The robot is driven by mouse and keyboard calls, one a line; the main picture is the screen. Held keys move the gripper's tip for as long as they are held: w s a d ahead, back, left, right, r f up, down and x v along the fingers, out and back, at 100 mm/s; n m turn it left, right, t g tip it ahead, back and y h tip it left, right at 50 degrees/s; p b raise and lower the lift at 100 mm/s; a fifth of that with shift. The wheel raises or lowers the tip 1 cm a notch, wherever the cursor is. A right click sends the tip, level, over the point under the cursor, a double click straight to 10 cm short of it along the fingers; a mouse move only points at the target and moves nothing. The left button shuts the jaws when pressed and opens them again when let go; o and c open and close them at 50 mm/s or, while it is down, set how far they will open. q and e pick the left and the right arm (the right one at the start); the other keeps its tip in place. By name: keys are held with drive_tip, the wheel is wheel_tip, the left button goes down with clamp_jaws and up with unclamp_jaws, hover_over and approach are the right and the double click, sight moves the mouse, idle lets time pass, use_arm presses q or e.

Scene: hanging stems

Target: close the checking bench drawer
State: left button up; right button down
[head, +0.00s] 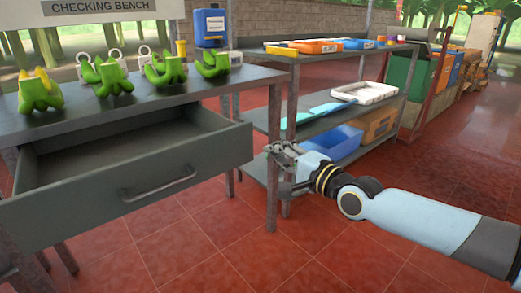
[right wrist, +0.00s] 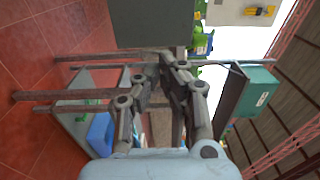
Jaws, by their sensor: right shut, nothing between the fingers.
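The checking bench drawer (head: 130,190) is grey with a bar handle (head: 160,186) across its front. It is pulled out of the bench (head: 150,103), and its empty inside shows. My right gripper (head: 276,165) is just right of the drawer front's right end, near a bench leg; in the head view I cannot tell whether it touches either. In the right wrist view the fingers (right wrist: 166,62) are together with nothing held. A dark grey panel (right wrist: 150,22) lies beyond them, likely part of the drawer or bench. My left gripper is not in view.
Several green cactus-like bunches (head: 112,78) and a blue container (head: 209,28) stand on the bench. A shelf rack (head: 330,58) with trays and a blue bin (head: 333,143) stands behind my right gripper. The red tiled floor before the drawer is clear.

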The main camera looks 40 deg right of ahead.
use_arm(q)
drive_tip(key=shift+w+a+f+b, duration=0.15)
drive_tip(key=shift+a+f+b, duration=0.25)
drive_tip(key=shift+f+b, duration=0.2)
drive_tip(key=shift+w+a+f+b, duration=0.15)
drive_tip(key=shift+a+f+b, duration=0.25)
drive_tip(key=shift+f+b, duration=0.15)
use_arm(e)
drive_tip(key=w, duration=0.6)
drive_tip(key=shift+a, duration=0.15)
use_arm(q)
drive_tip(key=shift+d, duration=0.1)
